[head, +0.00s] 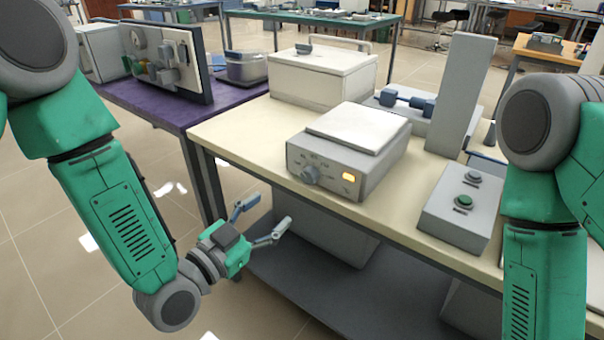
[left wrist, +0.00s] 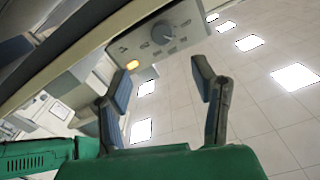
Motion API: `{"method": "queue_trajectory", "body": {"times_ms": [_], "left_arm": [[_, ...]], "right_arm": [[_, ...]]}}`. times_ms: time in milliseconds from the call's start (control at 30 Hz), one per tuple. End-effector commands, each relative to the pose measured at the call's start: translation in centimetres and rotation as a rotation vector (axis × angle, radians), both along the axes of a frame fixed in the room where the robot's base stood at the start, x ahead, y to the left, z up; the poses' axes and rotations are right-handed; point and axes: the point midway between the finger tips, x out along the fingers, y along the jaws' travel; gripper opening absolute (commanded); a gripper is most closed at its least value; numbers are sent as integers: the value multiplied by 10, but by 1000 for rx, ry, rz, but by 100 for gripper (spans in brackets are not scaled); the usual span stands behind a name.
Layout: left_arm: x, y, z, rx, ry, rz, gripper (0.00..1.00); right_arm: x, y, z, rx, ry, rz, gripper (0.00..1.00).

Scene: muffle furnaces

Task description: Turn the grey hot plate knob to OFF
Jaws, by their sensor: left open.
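The grey hot plate (head: 348,152) stands on the cream table, with a pale square top plate. Its grey knob (head: 311,174) is on the left of the front panel, and an orange lit indicator (head: 348,177) is on the right. My left gripper (head: 266,219) is open and empty, in front of the table edge, below and left of the knob and apart from it. In the left wrist view the knob (left wrist: 163,33) shows beyond and above the open fingers (left wrist: 165,85). The panel marks are too small to read. My right gripper is out of view.
A grey box with two buttons (head: 462,205) stands to the right of the hot plate. A white lidded box (head: 322,76) is behind it. A purple table (head: 150,103) adjoins on the left. The table's front edge (head: 262,172) lies between my left gripper and the hot plate.

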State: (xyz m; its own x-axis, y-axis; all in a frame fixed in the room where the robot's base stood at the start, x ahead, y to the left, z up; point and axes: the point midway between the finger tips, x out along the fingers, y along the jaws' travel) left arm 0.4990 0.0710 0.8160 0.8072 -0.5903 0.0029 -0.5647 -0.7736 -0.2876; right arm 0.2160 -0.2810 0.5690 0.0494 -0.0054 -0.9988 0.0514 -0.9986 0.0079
Motion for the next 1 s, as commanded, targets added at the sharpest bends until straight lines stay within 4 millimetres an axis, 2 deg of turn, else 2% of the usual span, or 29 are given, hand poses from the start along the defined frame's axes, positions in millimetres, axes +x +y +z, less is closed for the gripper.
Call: {"method": "queue_trajectory", "body": {"times_ms": [300, 533, 733, 1000], "left_arm": [[55, -32, -3, -7, 1, 2, 53], [88, -58, -3, -6, 4, 3, 53], [101, -69, -3, -4, 6, 3, 53], [103, -69, -2, -5, 7, 3, 53]], "right_arm": [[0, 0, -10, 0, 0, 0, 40], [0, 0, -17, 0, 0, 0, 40], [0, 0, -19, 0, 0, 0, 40], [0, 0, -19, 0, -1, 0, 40]]}}
